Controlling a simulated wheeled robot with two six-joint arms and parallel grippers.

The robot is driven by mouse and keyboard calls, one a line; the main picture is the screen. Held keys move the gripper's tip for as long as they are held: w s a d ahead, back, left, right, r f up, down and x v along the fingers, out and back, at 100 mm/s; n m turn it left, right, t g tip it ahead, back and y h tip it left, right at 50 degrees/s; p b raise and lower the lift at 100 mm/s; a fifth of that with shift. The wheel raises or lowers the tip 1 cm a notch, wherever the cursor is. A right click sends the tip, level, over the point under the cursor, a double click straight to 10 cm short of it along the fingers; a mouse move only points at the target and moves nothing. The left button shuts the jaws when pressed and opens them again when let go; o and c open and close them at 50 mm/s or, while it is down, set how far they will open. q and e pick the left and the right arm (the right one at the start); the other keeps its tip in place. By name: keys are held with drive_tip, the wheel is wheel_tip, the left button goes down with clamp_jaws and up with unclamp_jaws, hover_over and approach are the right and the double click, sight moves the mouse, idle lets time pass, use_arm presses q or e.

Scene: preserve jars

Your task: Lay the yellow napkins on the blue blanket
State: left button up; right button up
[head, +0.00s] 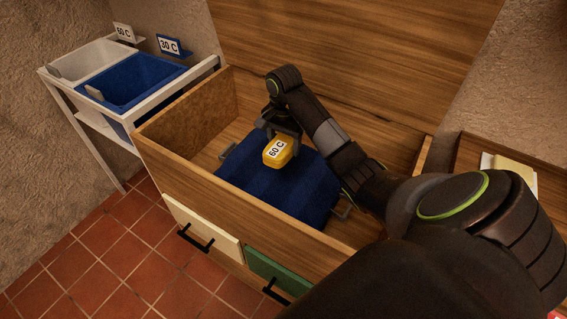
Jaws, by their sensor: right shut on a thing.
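A yellow napkin bundle (279,151) with a white "60 C" label is in my right gripper (283,133). The gripper is shut on it and holds it over the blue blanket (262,187). I cannot tell whether the bundle touches the blanket. The blue blanket lies inside the open wooden chest (188,183), with a grey handle at its left and right ends. My right arm comes in from the right and hides part of the chest. My left gripper is not in view.
A white rack (66,97) at the left holds a white bin (92,59) marked 60 C and a blue bin (146,80) marked 30 C. The chest front has a cream drawer (201,226) and a green drawer (277,270). A pale yellow stack (511,170) sits at the right.

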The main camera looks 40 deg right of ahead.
drive_tip(key=shift+f+b, duration=0.85)
drive_tip(key=shift+f, duration=0.6)
wheel_tip(320, 180, down, 4)
drive_tip(key=shift+f+b, duration=0.25)
drive_tip(key=shift+b, duration=0.05)
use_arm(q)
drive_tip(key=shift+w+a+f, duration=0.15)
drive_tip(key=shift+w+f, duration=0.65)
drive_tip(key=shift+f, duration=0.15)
use_arm(e)
drive_tip(key=shift+f, duration=0.1)
drive_tip(key=o, duration=0.7)
drive_tip(key=shift+c, duration=0.2)
drive_tip(key=o, duration=0.4)
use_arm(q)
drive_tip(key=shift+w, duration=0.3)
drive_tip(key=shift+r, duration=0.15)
